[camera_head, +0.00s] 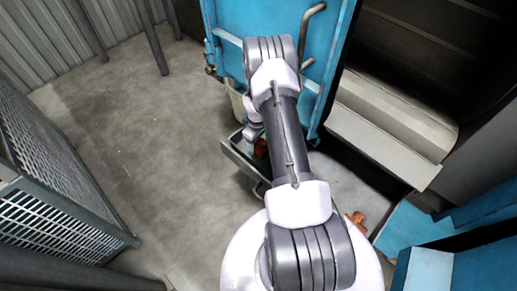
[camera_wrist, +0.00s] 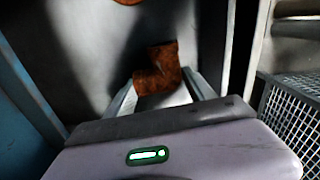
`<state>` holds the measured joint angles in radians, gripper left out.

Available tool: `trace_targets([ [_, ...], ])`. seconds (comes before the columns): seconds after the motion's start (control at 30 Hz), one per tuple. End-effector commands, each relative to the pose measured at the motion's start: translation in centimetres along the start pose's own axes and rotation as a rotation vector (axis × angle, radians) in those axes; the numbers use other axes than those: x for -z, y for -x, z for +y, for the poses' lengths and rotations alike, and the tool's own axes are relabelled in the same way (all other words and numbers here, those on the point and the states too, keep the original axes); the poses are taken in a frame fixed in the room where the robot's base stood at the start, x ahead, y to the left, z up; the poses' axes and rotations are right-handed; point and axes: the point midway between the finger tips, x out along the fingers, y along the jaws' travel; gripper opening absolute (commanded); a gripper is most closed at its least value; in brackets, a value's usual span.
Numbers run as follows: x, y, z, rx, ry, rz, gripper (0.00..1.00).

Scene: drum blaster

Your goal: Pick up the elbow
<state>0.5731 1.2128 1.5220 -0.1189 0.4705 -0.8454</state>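The elbow (camera_wrist: 160,66), a rusty brown bent pipe piece, lies on a grey surface in the wrist view. My gripper (camera_wrist: 159,76) is open with its two fingers spread wide, one to each side of the elbow's near end. Small gaps seem to remain, but I cannot tell whether a finger touches it. In the head view a rusty brown piece (camera_head: 261,147) shows in a grey tray (camera_head: 240,160), partly hidden by my arm.
Another rusty piece (camera_wrist: 128,2) is cut by the wrist view's top edge. One more brown piece (camera_head: 357,219) lies right of my arm. A blue door (camera_head: 235,25) stands behind the tray. A mesh cage (camera_head: 50,150) is at left, with bare floor (camera_head: 130,130) between.

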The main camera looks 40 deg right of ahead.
Motion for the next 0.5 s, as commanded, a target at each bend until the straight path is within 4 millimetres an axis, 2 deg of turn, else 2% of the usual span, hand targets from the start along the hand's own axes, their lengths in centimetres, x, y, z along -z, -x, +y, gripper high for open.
trace_targets([
  [0.03, 0.00, 0.00, -0.01, 0.000, 0.000, 0.000, 0.39],
  [0.23, 0.00, 0.01, -0.01, 0.000, 0.000, 0.000, 0.00],
  [0.5, 0.03, 0.27, -0.06, 0.000, 0.000, 0.000, 0.00],
])
